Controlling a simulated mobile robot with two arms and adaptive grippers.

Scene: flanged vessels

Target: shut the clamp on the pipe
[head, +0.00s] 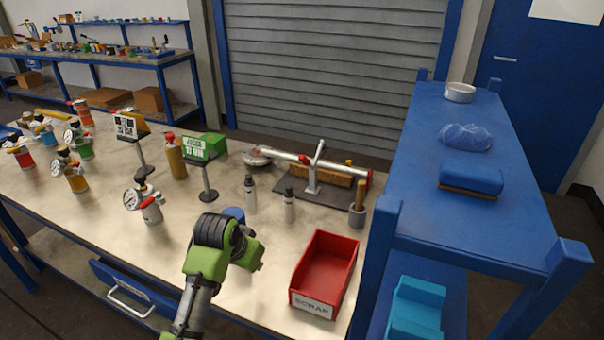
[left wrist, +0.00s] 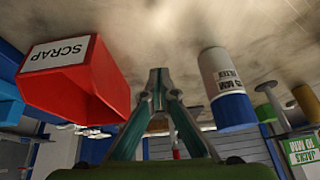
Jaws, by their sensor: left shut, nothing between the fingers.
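The pale pipe (head: 285,156) lies across a dark base plate (head: 291,190) at the back right of the bench in the head view. A silver upright fitting with a raised arm (head: 319,153), apparently the clamp, stands at the pipe's middle, with a red knob beside it. Whether its jaws close round the pipe is too small to tell. My left gripper (head: 257,262) is in front of the pipe, low over the bench and well apart from it. In the left wrist view its fingertips (left wrist: 158,79) meet with nothing between them. My right gripper is not in view.
A red SCRAP bin (head: 325,272) stands right of my left gripper. A white canister with a blue end (left wrist: 226,85) is close on its other side. Two small bottles (head: 250,194) stand before the base plate. A green box (head: 205,146) and gauged vessels (head: 148,207) are further left.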

